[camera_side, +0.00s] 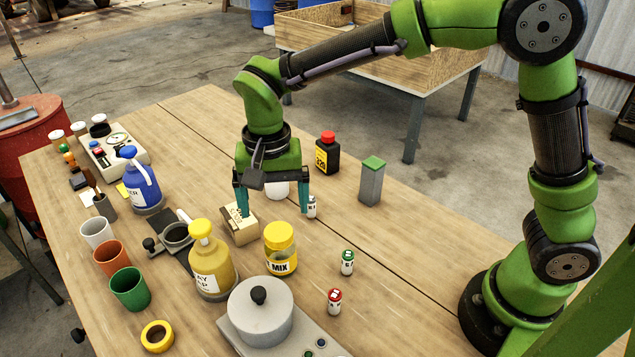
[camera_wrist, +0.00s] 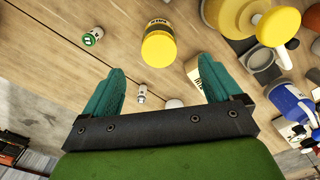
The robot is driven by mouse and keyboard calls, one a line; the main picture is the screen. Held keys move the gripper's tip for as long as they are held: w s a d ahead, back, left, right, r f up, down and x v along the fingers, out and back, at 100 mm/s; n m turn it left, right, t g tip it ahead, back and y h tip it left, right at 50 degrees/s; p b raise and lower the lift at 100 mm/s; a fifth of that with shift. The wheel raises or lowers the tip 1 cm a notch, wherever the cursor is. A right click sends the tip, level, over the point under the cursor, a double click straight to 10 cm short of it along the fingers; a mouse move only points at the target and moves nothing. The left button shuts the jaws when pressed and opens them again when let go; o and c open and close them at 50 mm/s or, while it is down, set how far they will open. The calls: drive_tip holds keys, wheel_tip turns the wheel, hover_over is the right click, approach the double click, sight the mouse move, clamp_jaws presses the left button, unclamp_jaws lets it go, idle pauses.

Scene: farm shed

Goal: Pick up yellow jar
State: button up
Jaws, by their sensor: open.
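The yellow jar (camera_side: 279,249) stands upright on the wooden table, with a yellow lid and a dark label reading "MIX". My gripper (camera_side: 273,212) is open, with its teal fingers pointing down, behind the jar in the side view and apart from it. In the wrist view the jar (camera_wrist: 159,46) shows beyond the fingertips, near the middle. My gripper (camera_wrist: 163,75) holds nothing there. A yellow pump bottle (camera_side: 211,262) stands left of the jar in the side view.
A small box (camera_side: 239,226) and a small white bottle (camera_side: 311,207) are close to my fingers. A grey pot (camera_side: 260,315) stands in front of the jar. Small bottles with green (camera_side: 347,263) and red (camera_side: 334,301) caps stand to its right. The table's right side has free room.

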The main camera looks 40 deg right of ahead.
sight(278, 230)
wheel_tip(278, 230, down, 11)
drive_tip(key=shift+d+r, duration=0.15)
idle(0.4)
drive_tip(key=shift+w, duration=0.1)
drive_tip(key=shift+c, duration=0.2)
